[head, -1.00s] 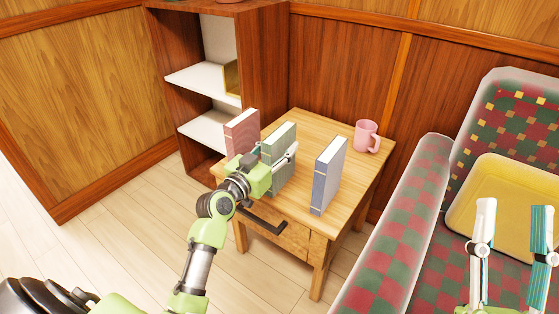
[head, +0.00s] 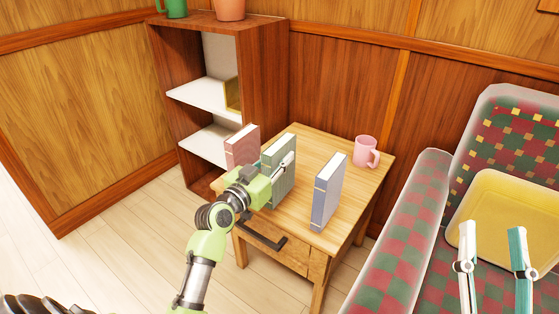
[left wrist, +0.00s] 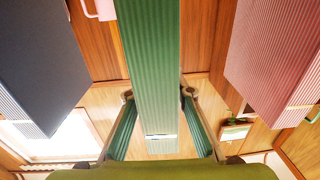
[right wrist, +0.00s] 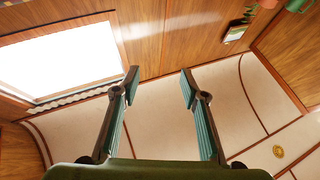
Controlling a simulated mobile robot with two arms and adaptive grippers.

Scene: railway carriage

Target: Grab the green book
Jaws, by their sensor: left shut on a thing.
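The green book (head: 281,172) stands upright at the small wooden table (head: 313,152), between a red book (head: 242,148) and a blue-grey book (head: 327,192). My left gripper (head: 276,172) is shut on the green book. In the left wrist view the book (left wrist: 152,60) passes between the two fingers of that gripper (left wrist: 157,97). Its lower edge is partly hidden by my left arm, so I cannot tell whether it touches the table. My right gripper (head: 492,229) is open and empty over the seat; its spread fingers also show in the right wrist view (right wrist: 159,78).
A pink mug (head: 365,152) stands at the table's back right. A wooden shelf unit (head: 262,85) is close behind on the left. A patterned seat (head: 405,225) with a yellow tray (head: 492,185) is on the right. Floor on the left is clear.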

